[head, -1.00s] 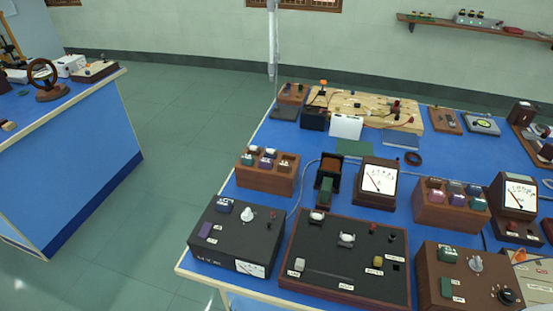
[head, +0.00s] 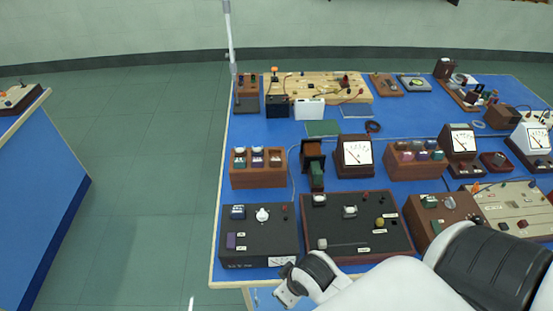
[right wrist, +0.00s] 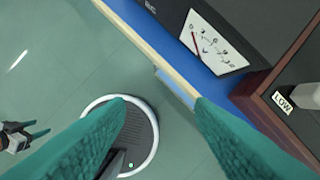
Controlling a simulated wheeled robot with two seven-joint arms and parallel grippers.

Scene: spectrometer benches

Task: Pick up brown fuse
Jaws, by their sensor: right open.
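I cannot single out a brown fuse with certainty. A wooden block (head: 258,181) at the left of the bench holds several small capped parts, with a brownish spot at its right end that is too small to read. A second wooden block (head: 415,171) further right holds several coloured parts. My right arm comes in from the lower right in the head view, in front of the bench. In the right wrist view my right gripper (right wrist: 162,105) is open and empty, with teal fingers beside the bench edge. My left gripper (right wrist: 28,132) shows small at the left there; its jaw state is unclear.
A black meter box (head: 259,240) and a dark panel (head: 365,245) with knobs stand along the bench's front edge. Dial meters (head: 354,157) stand behind. A second blue bench (head: 40,180) is at the left, with clear floor between.

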